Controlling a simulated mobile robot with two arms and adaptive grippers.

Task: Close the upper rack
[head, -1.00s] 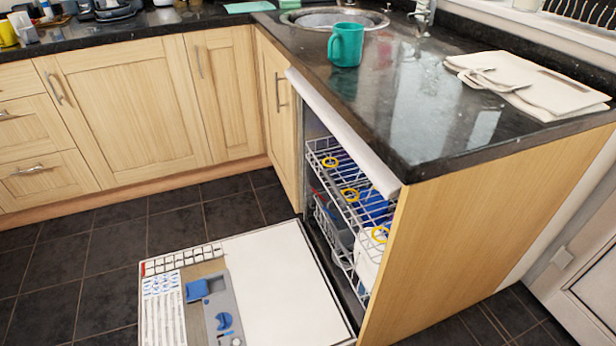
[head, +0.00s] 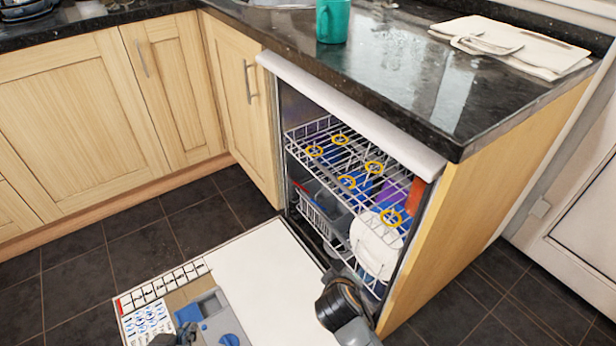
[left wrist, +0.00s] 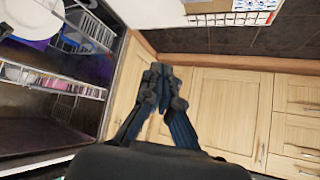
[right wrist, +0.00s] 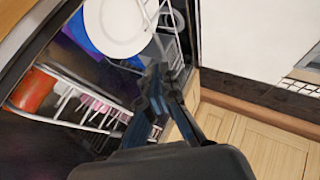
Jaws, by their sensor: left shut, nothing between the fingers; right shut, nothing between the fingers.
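The upper rack (head: 330,172) is a white wire rack with yellow rings inside the open dishwasher. Its front edge is near the opening; how far out it sits is hard to tell. It also shows upside down in the left wrist view (left wrist: 62,88) and the right wrist view (right wrist: 75,95). My left gripper (head: 178,338) is at the bottom edge, over the lowered door. In the left wrist view it (left wrist: 160,75) is shut and empty, beside the opening. My right gripper (right wrist: 155,78) is shut and empty in front of the racks; its fingers cannot be made out in the head view.
The lowered dishwasher door (head: 255,275) lies over the tiled floor. A white plate (head: 375,247) stands in the lower rack (head: 318,218). An orange cup (right wrist: 35,92) is by the upper rack. The granite counter (head: 390,80) overhangs the opening and bears a teal mug (head: 332,20).

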